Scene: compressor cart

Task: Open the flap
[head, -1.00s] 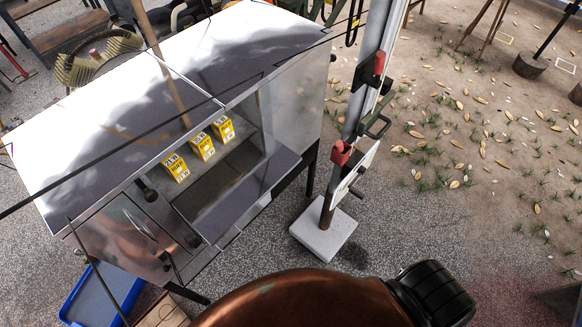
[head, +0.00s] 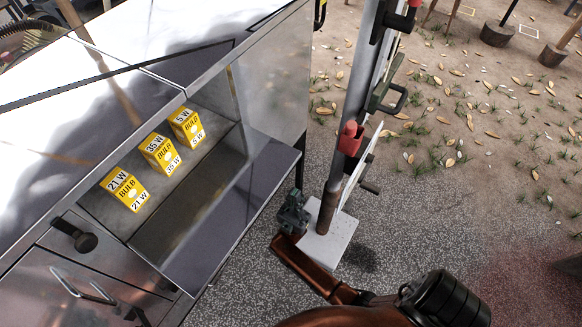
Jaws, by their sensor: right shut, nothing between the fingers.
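The flap (head: 222,212) is a dark, glossy panel along the front of the metal cabinet. It is folded down and out from the front, and the compartment behind it is uncovered. Three yellow bulb boxes stand in that compartment: 21 W (head: 126,188), 35 W (head: 161,154) and 5 W (head: 187,126). My right gripper (head: 294,204) is dark and shut, with nothing in it. It is to the right of the flap's outer edge, apart from it in the picture, beside the white post base. My left gripper is not in view.
A post (head: 326,212) with red-handled clamps (head: 350,138) rises from a white base (head: 322,244) close to my right gripper. A black knob (head: 78,236) and a bar handle (head: 84,286) are on the cabinet front at left. Open leaf-strewn ground (head: 470,120) lies at right.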

